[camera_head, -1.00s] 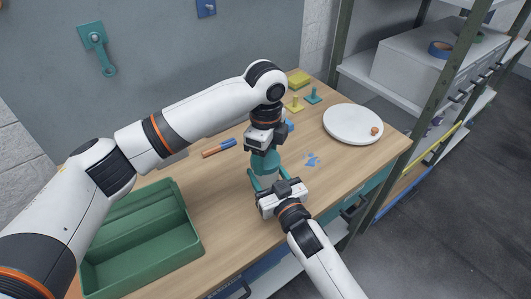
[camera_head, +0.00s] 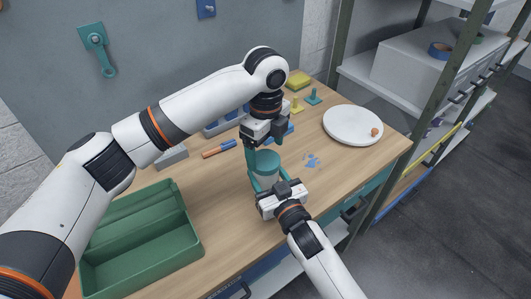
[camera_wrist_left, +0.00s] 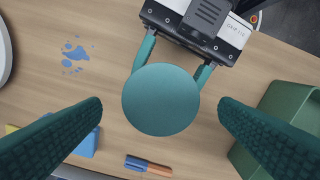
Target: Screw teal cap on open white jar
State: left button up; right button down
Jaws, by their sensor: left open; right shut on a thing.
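The teal cap (camera_head: 265,161) sits on top of the white jar (camera_head: 268,178), and the jar stands upright at the table's middle. In the left wrist view the cap (camera_wrist_left: 161,99) is a round teal disc that hides the jar below it. My right gripper (camera_head: 270,186) is shut on the jar's body from the front; its body and fingers also show in the left wrist view (camera_wrist_left: 172,62). My left gripper (camera_head: 266,150) is open above the cap. In its wrist view the two teal fingers are spread either side of the cap, clear of it.
A green tray (camera_head: 194,245) lies at the left. A white plate (camera_head: 350,124) is at the right, with yellow and teal pegs (camera_head: 313,96) behind. A blue splat mark (camera_head: 311,160) is on the wooden table (camera_head: 235,220).

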aim_at(265, 176)
pick_arm(q)
jog(key=shift+r, duration=0.9)
jog(key=shift+o, duration=0.4)
jog(key=n, duration=0.2)
jog(key=r+n, duration=0.1)
jog(key=n, duration=0.3)
jog(key=r+n, duration=0.1)
jog(key=n, duration=0.4)
jog(key=r+n, duration=0.1)
jog(key=n, duration=0.2)
jog(key=shift+r+n, duration=0.2)
jog(key=shift+n, duration=0.2)
jog(key=shift+f, duration=4)
